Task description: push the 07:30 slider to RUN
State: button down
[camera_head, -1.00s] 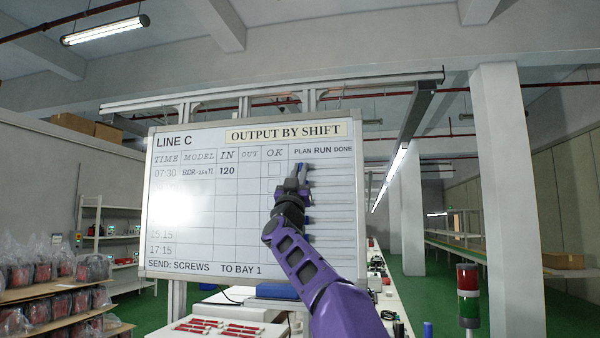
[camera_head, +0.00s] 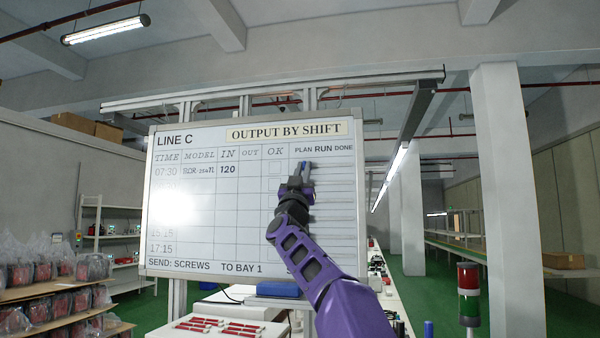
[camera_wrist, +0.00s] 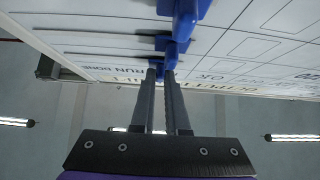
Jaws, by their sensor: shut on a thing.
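The whiteboard (camera_head: 200,225) titled OUTPUT BY SHIFT has slider tracks at its right side under PLAN, RUN and DONE. My gripper (camera_head: 304,172) is at the top track, in the 07:30 row. It is shut on the small blue 07:30 slider (camera_head: 305,166), which stands under PLAN, left of the RUN label (camera_head: 323,149). In the wrist view, turned over, my fingertips (camera_wrist: 160,74) close around this blue slider (camera_wrist: 160,69). Other blue sliders (camera_wrist: 186,20) stand beyond it, in lower rows; in the head view my arm hides them.
A long bench (camera_head: 398,290) with loose items runs beneath and right of the board. A signal tower (camera_head: 468,295) stands at the right. Shelves with bagged goods (camera_head: 40,285) are at the left. The track right of my gripper looks clear.

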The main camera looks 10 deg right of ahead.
jog(key=d, duration=0.1)
jog(key=s+d, duration=0.1)
jog(key=d, duration=0.1)
jog(key=s+d+b, duration=0.1)
jog(key=shift+d, duration=0.25)
jog(key=c, duration=0.9)
grip_release()
jog(key=shift+f, duration=0.1)
jog(key=shift+s+a+f+b, duration=0.15)
jog(key=shift+f+b, duration=0.1)
jog(key=shift+b, duration=0.2)
jog(key=b+v, duration=0.7)
jog(key=v, duration=0.9)
jog(key=shift+s, duration=0.25)
jog(key=shift+a+f, duration=0.1)
jog(key=shift+f, duration=0.05)
